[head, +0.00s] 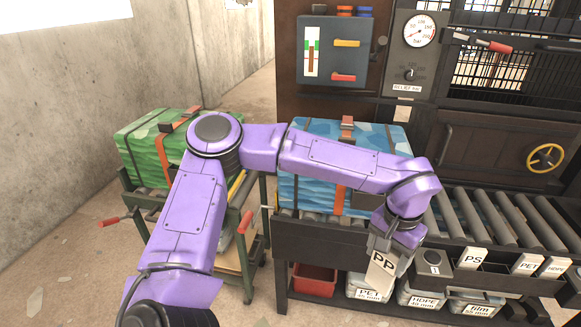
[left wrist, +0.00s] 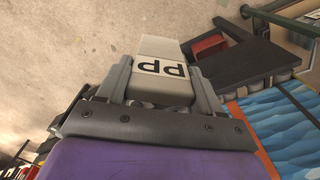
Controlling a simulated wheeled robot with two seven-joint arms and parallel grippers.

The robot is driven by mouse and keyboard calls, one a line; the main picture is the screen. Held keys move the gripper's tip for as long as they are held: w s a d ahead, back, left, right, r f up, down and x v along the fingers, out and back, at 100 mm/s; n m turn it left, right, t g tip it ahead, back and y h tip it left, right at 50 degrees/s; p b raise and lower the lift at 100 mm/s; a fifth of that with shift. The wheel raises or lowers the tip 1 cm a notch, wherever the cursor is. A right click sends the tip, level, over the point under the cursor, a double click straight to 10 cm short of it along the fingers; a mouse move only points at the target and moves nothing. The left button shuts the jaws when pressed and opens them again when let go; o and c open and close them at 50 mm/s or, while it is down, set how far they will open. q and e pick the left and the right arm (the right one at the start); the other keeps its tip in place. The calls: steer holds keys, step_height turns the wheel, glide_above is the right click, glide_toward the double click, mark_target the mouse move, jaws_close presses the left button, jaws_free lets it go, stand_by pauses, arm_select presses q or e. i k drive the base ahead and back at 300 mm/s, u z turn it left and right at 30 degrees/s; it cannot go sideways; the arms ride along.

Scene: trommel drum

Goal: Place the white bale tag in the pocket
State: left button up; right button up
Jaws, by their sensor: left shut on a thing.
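The white bale tag (head: 380,274), marked PP, is in my left gripper (head: 388,252) at the front edge of the roller bench. The gripper is shut on its upper part, and the lettered lower part hangs free, slightly tilted. In the left wrist view the tag (left wrist: 160,66) shows upside down between both fingers (left wrist: 163,88). The blue bale (head: 308,183) is on the rollers behind my left arm, with an orange strip (head: 343,190) on its front. My arm hides part of it. I cannot clearly make out a pocket. My right gripper is not in view.
White tags marked PS (head: 472,259), PET (head: 526,264) and HDPE (head: 553,267) stand along the bench front, right of a dark knob box (head: 432,262). A red bin (head: 314,280) and labelled tubs (head: 369,287) are below. A green bale (head: 150,150) sits on a cart at left.

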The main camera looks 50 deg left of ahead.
mark_target(366, 205)
steer(key=u, duration=0.75)
steer(key=i, duration=0.4)
